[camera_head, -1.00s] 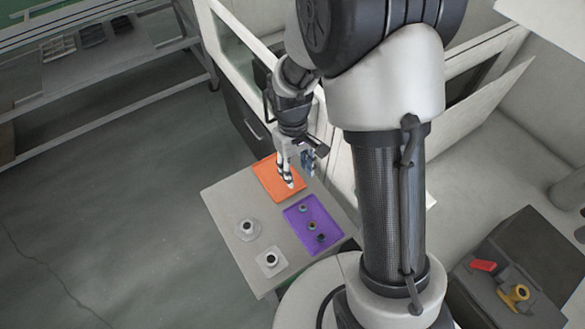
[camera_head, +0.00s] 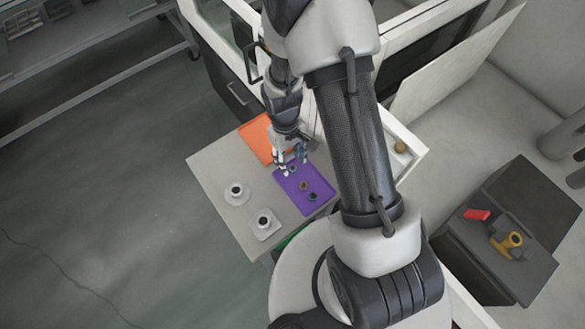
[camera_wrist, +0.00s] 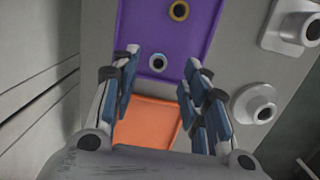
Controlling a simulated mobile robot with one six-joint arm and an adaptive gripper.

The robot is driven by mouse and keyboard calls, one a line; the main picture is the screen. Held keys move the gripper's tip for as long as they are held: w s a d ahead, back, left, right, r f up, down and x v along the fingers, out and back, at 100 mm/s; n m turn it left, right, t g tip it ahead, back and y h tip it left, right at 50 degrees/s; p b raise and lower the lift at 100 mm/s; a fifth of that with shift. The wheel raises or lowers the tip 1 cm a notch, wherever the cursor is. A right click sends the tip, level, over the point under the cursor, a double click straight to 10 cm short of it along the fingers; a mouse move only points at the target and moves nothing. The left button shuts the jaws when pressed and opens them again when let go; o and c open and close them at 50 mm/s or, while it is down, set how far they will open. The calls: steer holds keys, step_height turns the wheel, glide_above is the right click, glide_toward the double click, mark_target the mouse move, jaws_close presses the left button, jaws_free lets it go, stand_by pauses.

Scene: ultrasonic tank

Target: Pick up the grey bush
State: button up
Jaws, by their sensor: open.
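The purple tray (camera_head: 285,184) lies on the table and holds a row of small ring-shaped bushes. A grey bush (camera_head: 292,169) is at its end nearest my gripper; in the wrist view the grey bush (camera_wrist: 157,69) stands between the fingertips in the picture, with a pale rim around its hole. A brass-coloured bush (camera_head: 304,185) and a dark one (camera_head: 311,196) are further along the tray. My gripper (camera_head: 291,164) is open and empty over that end of the tray; it also shows in the wrist view (camera_wrist: 160,57). I cannot tell its exact height above the bush.
An orange tray (camera_head: 256,138) lies beside the purple one. Two pale flanged parts, one round-based (camera_head: 237,200) and one square-based (camera_head: 259,232), stand on the bare table left of the purple tray. A dark box (camera_head: 520,248) with a red part and a yellow part is at right.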

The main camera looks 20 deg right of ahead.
mark_target(292, 167)
step_height(292, 167, down, 4)
steer(key=shift+s+d+r+b, duration=0.15)
steer(key=shift+r+b, duration=0.1)
steer(key=shift+b, duration=0.15)
steer(key=shift+r, duration=0.1)
steer(key=shift+c, duration=0.6)
steer(key=c, duration=0.7)
steer(key=shift+c, duration=0.2)
